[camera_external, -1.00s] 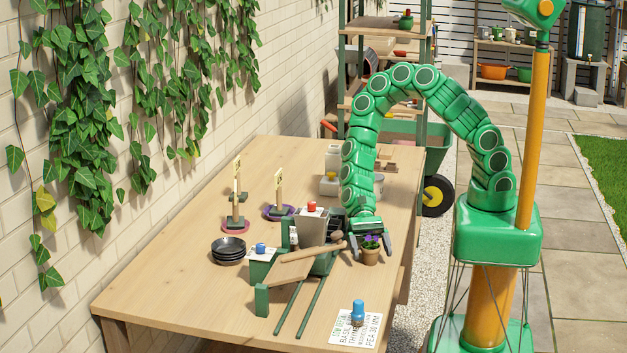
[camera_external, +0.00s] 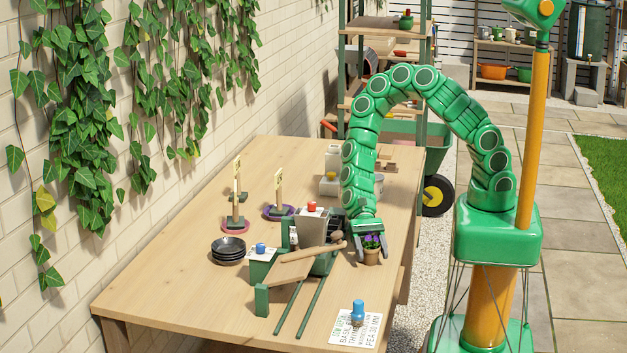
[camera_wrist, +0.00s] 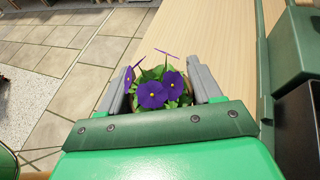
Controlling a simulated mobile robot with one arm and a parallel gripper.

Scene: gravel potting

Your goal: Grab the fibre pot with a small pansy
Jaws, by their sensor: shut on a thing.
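The fibre pot (camera_external: 371,257) is small and brown and holds a small pansy (camera_external: 374,241) with purple flowers and green leaves. It stands upright at the right edge of the wooden table. My gripper (camera_external: 371,252) points down over it, with its grey fingers shut on the pot from both sides. In the wrist view the purple pansy (camera_wrist: 153,95) shows between the two fingers (camera_wrist: 162,92). Most of the pot is hidden there by the flowers and the gripper body.
Left of my gripper stand a grey hopper (camera_external: 313,229) with a red knob and a wooden board on green rails (camera_external: 300,308). Black saucers (camera_external: 228,251) are stacked further left. A label card with a blue knob (camera_external: 357,313) lies in front. The table's front left (camera_external: 180,300) is clear.

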